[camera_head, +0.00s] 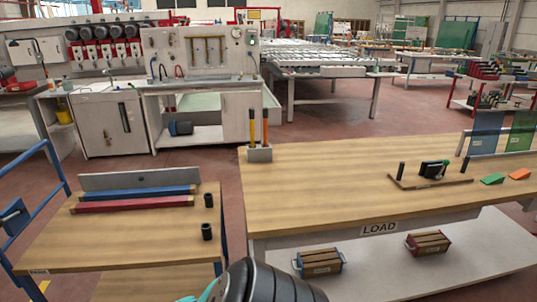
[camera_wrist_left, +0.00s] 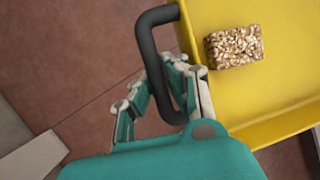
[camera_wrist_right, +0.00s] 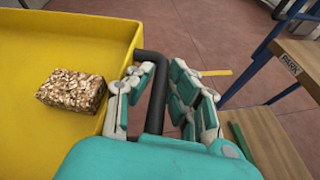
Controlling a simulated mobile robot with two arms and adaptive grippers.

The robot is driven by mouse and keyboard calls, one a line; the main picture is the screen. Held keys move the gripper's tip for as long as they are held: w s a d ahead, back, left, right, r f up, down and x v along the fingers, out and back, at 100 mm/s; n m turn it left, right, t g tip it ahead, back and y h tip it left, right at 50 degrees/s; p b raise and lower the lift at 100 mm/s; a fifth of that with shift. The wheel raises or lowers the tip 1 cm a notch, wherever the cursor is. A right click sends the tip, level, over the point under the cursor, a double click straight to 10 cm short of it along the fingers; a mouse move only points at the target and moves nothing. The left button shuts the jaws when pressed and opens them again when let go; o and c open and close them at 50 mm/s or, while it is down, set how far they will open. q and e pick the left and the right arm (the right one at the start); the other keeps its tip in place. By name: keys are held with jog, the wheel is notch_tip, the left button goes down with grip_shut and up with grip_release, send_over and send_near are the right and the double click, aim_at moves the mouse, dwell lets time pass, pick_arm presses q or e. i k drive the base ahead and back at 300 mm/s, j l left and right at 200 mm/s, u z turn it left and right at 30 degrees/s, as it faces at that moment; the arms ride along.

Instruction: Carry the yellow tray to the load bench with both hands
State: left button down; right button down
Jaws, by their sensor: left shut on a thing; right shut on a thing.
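The yellow tray (camera_wrist_left: 265,75) shows in the left wrist view, with a black handle (camera_wrist_left: 155,18) on its side. My left gripper (camera_wrist_left: 168,75) is shut on that handle. The tray also shows in the right wrist view (camera_wrist_right: 85,30). My right gripper (camera_wrist_right: 162,75) is shut on the black handle (camera_wrist_right: 155,110) there. A speckled tan block (camera_wrist_left: 234,46) lies in the tray; a similar block shows in the right wrist view (camera_wrist_right: 72,91). The load bench (camera_head: 330,180) has a wooden top and a LOAD label. The head view shows neither tray nor fingertips.
On the bench stand a holder with yellow and orange handles (camera_head: 259,153), a wooden rack (camera_head: 430,182), and green and orange wedges. Its front-middle top is clear. A blue-framed trolley (camera_head: 110,243) stands left, carrying bars and black cups. A gap separates trolley and bench.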

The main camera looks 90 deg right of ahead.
aim_at(347, 192)
jog(key=k+z, duration=0.15)
jog(key=k, duration=0.3)
jog(key=k+l+z, duration=0.15)
jog(key=k, duration=0.35)
jog(key=k+l+z, duration=0.15)
jog(key=k, duration=0.3)
jog(key=k+l+z, duration=0.1)
jog(key=z, duration=1.35)
